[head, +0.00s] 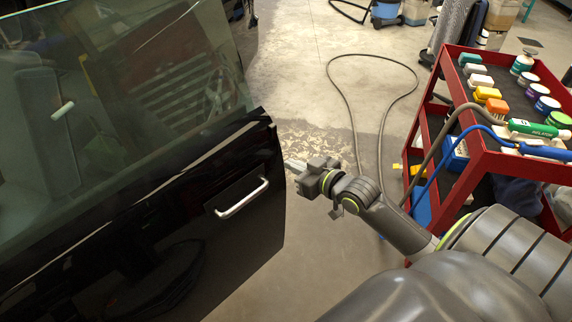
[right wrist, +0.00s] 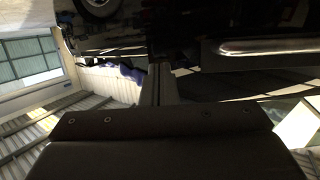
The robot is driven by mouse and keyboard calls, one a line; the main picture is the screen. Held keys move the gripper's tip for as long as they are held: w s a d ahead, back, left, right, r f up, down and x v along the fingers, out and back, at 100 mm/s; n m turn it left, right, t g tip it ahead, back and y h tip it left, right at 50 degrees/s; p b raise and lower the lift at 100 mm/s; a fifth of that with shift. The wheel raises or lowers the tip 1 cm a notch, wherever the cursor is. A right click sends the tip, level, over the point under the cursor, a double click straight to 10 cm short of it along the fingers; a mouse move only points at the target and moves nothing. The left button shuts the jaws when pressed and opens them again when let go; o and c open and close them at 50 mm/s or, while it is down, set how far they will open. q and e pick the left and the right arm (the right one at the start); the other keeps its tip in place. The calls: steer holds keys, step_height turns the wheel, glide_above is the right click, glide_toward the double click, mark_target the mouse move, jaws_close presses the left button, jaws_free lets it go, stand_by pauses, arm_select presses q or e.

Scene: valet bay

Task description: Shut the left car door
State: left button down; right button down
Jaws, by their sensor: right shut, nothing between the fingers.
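The black car door (head: 130,220) fills the left of the head view, with its window (head: 110,110) above. Its silver handle (head: 242,198) faces me near the door's right edge. My right gripper (head: 290,163) is shut and empty beside that right edge, a little above handle height; I cannot tell whether it touches the door. In the right wrist view the silver handle (right wrist: 268,46) runs across the upper right, and the shut fingers (right wrist: 158,84) point up the middle. My left gripper is not in view.
A grey hose (head: 345,110) loops on the concrete floor behind the gripper. The floor between door and cart is otherwise open.

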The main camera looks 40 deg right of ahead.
mark_target(278, 158)
steer(key=shift+x, duration=1.6)
